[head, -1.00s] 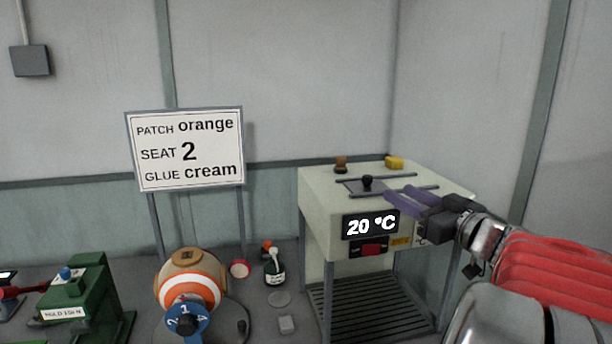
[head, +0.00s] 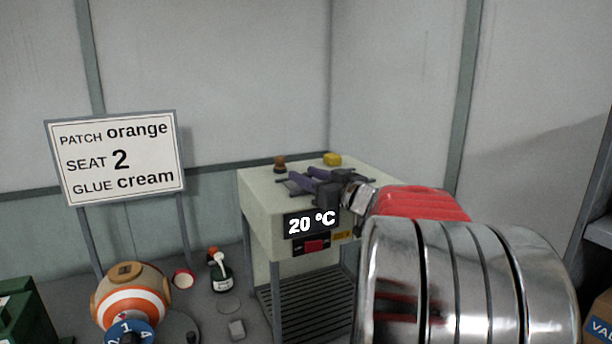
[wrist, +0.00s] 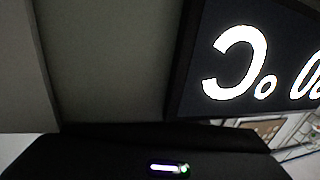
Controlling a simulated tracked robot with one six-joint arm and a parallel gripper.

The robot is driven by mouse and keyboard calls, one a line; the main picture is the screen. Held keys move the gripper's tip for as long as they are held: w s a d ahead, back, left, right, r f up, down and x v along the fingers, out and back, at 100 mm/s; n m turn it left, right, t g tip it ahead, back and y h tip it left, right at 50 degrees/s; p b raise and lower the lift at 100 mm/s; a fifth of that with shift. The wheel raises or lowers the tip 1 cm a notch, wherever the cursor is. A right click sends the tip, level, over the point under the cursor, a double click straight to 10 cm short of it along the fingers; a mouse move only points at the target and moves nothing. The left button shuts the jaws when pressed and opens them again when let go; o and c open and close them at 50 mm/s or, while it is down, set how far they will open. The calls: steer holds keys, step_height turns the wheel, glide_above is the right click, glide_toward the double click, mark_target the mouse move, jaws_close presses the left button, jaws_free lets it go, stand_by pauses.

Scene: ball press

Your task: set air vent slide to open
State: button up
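The pale heater box (head: 262,212) stands on a grey frame at the middle right of the head view. On its top are dark rails and the dark plate of the air vent slide (head: 283,181). Its black knob is hidden by my gripper. My gripper (head: 300,172) lies over the slide, its two purple fingers apart and pointing to the back left. Whether the fingers touch the knob cannot be seen. The wrist view shows only part of the temperature display (wrist: 250,60) and no fingertips.
A brown stopper (head: 280,163) and a yellow block (head: 332,159) stand at the box top's back edge. The box front has a display (head: 312,222) reading 20 °C and a red switch (head: 314,246). A striped ball (head: 131,298) and glue bottle (head: 221,276) stand left.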

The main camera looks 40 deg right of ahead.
steer(key=shift+w, duration=0.35)
steer(key=shift+c, duration=0.4)
jaws_close()
